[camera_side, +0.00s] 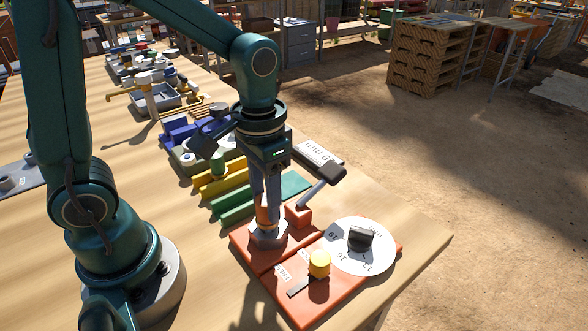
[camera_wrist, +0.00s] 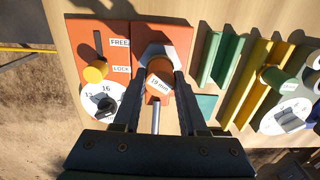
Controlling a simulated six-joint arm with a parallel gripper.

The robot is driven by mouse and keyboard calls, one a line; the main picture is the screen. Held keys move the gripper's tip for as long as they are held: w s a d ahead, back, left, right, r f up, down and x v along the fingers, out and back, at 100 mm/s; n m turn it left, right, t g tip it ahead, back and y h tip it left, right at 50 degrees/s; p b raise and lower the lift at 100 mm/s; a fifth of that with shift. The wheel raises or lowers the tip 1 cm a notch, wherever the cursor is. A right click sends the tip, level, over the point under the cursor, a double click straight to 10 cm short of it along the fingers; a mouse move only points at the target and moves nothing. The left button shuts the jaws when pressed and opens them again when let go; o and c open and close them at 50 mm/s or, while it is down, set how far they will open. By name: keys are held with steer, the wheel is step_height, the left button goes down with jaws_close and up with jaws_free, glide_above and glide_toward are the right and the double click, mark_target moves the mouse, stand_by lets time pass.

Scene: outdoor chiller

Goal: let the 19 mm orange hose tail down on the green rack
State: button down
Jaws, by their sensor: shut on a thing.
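The orange hose tail (camera_wrist: 159,66) is between my gripper's jaws in the wrist view, beside a label reading 19 mm. My gripper (camera_side: 264,207) is shut on it, over the grey hexagonal seat (camera_side: 268,238) on the orange board. The fingers partly hide the tail (camera_side: 263,216) in the side view, and I cannot tell whether its lower end sits in the seat. The green rack (camera_side: 234,210) lies just behind the orange board, its rails also showing right of the gripper in the wrist view (camera_wrist: 230,60). No hose tail is visible on it.
The orange board (camera_side: 322,296) carries a white dial (camera_side: 378,262) with a black knob, a yellow knob (camera_side: 319,263) near the LOCK label, and a dark-handled lever (camera_side: 325,182) close beside my gripper. Yellow (camera_side: 222,183) and blue racks stand beyond the green one.

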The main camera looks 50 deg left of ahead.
steer(key=shift+r, duration=0.15)
steer(key=shift+r, duration=2.45)
steer(key=c, duration=1.1)
jaws_free()
jaws_close()
